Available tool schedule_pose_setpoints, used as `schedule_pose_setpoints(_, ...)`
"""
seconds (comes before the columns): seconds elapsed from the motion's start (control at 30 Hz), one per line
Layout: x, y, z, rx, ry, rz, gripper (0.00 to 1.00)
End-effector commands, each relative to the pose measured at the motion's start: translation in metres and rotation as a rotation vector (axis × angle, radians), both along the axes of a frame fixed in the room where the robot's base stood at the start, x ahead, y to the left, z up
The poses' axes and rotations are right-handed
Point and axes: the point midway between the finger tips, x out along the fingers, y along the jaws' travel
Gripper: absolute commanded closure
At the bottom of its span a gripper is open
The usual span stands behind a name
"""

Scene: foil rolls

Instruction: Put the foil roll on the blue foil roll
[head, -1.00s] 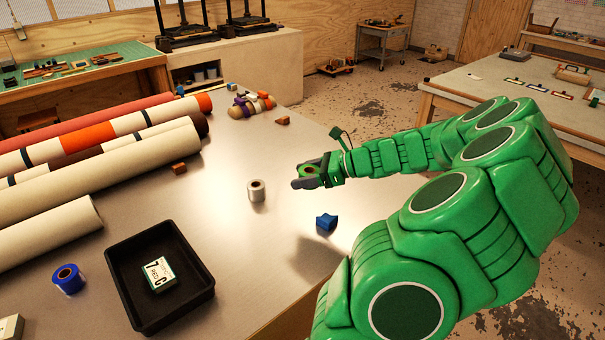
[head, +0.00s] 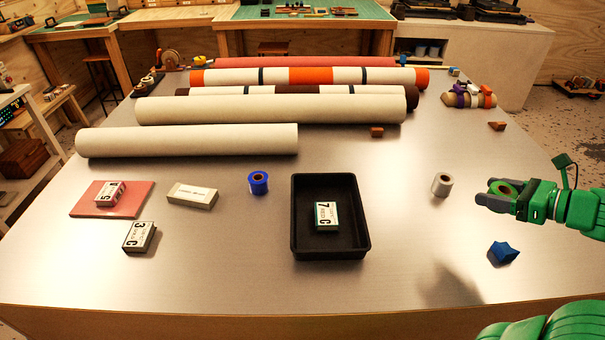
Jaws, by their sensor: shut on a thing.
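My gripper (head: 492,193) is at the right of the head view, shut on a green foil roll (head: 503,188) and holding it above the table. Its dark fingers hide part of that roll. The blue foil roll (head: 258,183) stands upright on the table (head: 400,260), left of the black tray and well to the left of my gripper. A silver-white foil roll (head: 442,184) stands upright a little left of my gripper, apart from it.
The black tray (head: 297,245) holds a numbered box (head: 326,216) and lies between the blue roll and my gripper. A crumpled blue object (head: 503,253) lies below my gripper. Long fabric rolls (head: 270,110) cover the back. A white box (head: 193,195) lies left of the blue roll.

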Motion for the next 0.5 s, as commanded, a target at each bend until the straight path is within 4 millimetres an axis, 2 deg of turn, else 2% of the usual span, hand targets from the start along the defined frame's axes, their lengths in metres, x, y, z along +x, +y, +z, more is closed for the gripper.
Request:
schedule_pose_setpoints(0.2, 0.029, 0.043, 0.005, 0.0, 0.0, 0.087, 0.7)
schedule_pose_setpoints(0.5, 0.06, 0.105, 0.01, -0.001, 0.001, 0.206, 0.7)
